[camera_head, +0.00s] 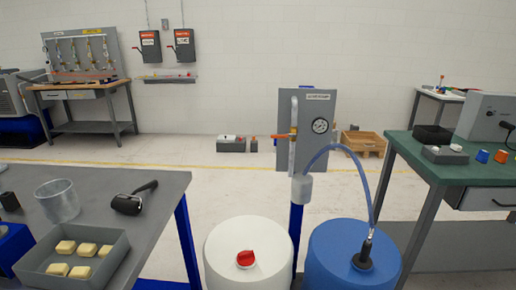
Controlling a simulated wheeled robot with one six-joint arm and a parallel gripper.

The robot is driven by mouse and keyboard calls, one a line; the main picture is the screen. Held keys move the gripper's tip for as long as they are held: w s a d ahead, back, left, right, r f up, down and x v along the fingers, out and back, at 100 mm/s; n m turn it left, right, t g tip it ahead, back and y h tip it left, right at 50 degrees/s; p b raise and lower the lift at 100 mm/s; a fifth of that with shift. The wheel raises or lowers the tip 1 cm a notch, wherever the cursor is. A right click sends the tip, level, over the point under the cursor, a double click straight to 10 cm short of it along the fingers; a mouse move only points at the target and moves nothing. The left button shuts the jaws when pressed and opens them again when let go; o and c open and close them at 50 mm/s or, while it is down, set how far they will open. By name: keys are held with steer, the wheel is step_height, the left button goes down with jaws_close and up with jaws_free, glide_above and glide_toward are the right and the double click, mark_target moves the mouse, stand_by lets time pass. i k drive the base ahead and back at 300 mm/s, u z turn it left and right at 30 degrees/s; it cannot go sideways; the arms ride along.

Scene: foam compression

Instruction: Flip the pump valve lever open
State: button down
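The pump panel (312,108) is a grey upright board on a blue post in the middle of the camera_head view. It carries a label, a round pressure gauge (320,125) and a pale vertical pipe (293,155). A small orange lever (282,136) crosses the pipe and sticks out to the left, about horizontal. A clear bottle-like part (301,188) hangs below the pipe. A blue hose (362,170) runs from there to the blue drum (335,262). My gripper is not in view.
A white drum (222,262) with a red cap stands left of the blue drum. A grey table (160,205) at left holds a tray of foam-like blocks, a clear cup and a black roller. A green-topped bench (408,150) stands at right. Floor before the back wall is mostly open.

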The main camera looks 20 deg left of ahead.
mark_target(278, 137)
steer(key=u, duration=0.05)
steer(key=i, duration=1)
steer(key=z, duration=0.05)
